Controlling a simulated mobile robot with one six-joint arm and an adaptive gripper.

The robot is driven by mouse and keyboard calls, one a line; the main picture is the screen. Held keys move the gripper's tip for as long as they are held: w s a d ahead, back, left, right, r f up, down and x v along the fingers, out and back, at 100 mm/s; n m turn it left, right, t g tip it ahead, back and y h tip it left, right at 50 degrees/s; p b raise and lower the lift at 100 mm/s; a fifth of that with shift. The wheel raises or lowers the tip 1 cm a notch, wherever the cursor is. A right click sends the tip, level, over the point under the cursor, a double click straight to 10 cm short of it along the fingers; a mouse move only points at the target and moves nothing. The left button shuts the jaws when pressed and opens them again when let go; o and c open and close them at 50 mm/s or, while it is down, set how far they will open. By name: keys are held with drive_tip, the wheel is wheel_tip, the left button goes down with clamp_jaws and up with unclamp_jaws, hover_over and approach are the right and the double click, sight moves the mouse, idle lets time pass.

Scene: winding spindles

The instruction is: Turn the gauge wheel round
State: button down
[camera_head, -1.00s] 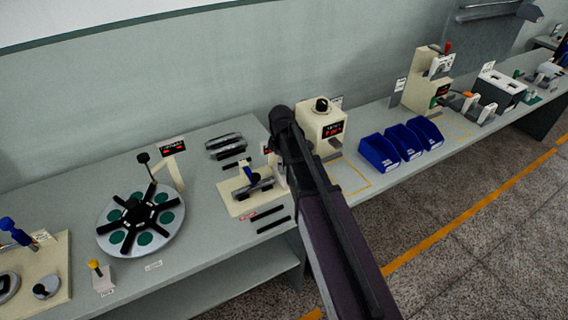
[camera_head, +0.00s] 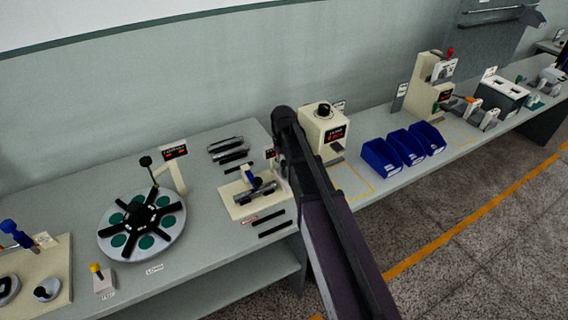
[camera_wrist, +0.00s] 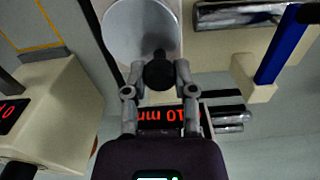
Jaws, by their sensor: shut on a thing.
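The gauge wheel (camera_wrist: 128,32) is a pale grey disc at the top of the wrist view, left of the middle. A dark round knob (camera_wrist: 159,74) stands out from it near its lower right edge. My gripper (camera_wrist: 160,70) has its two grey fingers closed on this knob, one on each side. A black display with red digits (camera_wrist: 160,117) shows behind the fingers; it appears upside down and partly covered. In the head view my arm covers the wheel and the gripper, and only a sliver of the display (camera_head: 270,153) shows beside it.
A cream fixture with a blue lever (camera_head: 249,178) stands left of my arm. A knobbed cream box (camera_head: 325,130) stands close on the right, with blue bins (camera_head: 382,157) beyond. A turntable with green pads (camera_head: 142,225) lies further left. Dark bars (camera_head: 275,228) lie along the bench front.

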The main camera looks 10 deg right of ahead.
drive_tip(key=m, duration=0.3)
drive_tip(key=w+m, duration=0.1)
drive_tip(key=shift+d+m, duration=0.3)
drive_tip(key=shift+d, duration=0.05)
drive_tip(key=m, duration=0.2)
drive_tip(key=d+m, duration=0.1)
drive_tip(key=m, duration=0.2)
drive_tip(key=shift+w, duration=0.2)
drive_tip(key=m, duration=0.3)
drive_tip(key=d+m, duration=0.1)
drive_tip(key=m, duration=0.1)
drive_tip(key=shift+d+m, duration=0.2)
drive_tip(key=shift+m, duration=0.2)
drive_tip(key=m, duration=0.4)
drive_tip(key=shift+s+d+m, duration=0.3)
drive_tip(key=shift+s+d, duration=0.1)
drive_tip(key=m, duration=0.3)
drive_tip(key=s+m, duration=0.1)
drive_tip(key=shift+d+m, duration=0.3)
drive_tip(key=m, duration=0.2)
drive_tip(key=s+m, duration=0.1)
drive_tip(key=m, duration=0.1)
drive_tip(key=shift+d, duration=0.1)
drive_tip(key=m, duration=0.4)
drive_tip(key=shift+s, duration=0.35)
drive_tip(key=m, duration=0.3)
drive_tip(key=s+m, duration=0.1)
drive_tip(key=shift+a+m, duration=0.3)
drive_tip(key=shift+m, duration=0.1)
